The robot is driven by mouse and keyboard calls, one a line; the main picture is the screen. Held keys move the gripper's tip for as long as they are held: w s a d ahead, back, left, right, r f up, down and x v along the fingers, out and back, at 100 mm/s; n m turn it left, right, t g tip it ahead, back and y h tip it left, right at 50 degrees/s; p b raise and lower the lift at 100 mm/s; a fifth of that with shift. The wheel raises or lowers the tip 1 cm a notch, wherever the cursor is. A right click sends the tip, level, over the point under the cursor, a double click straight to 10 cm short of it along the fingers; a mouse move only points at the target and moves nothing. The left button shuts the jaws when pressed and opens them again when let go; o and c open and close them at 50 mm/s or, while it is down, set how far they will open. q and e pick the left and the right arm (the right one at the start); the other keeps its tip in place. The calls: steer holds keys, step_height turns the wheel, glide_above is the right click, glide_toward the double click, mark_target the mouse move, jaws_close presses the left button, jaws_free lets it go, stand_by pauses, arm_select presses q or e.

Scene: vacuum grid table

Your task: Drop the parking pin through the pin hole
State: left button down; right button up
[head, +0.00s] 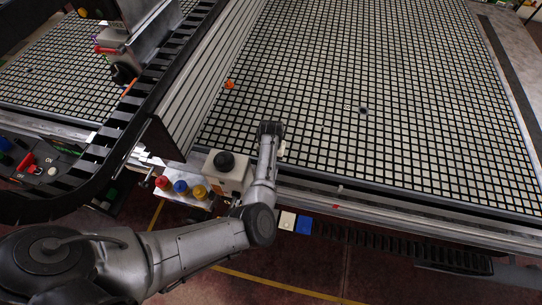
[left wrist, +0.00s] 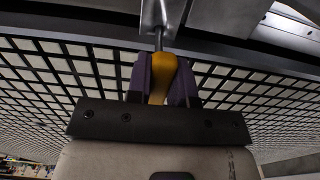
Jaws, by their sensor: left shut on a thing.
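My left gripper (left wrist: 162,70) is shut on the yellow handle of a pin (left wrist: 158,90), with one purple finger on each side. The pin's thin metal shaft points away from the gripper, toward a grey metal piece (left wrist: 160,14) at the top of the left wrist view. I cannot tell whether the shaft touches or enters that piece, and no pin hole can be made out. In the head view the left gripper (head: 270,130) is over the near edge of the grid table (head: 385,150); its fingers and the pin are hidden there. My right gripper is not in view.
A ribbed gantry beam (head: 205,75) crosses the table on the left. An orange piece (head: 230,85) lies near it. The grid to the right is mostly clear.

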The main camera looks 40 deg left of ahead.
arm_select(q)
steer(key=shift+f+b, duration=0.9)
steer(key=shift+f, duration=0.75)
steer(key=shift+f+b, duration=0.85)
steer(key=shift+f, duration=0.65)
steer(key=c, duration=0.9)
jaws_free()
step_height(320, 180, up, 14)
steer(key=shift+w+f+p, duration=0.1)
steer(key=shift+p, duration=0.75)
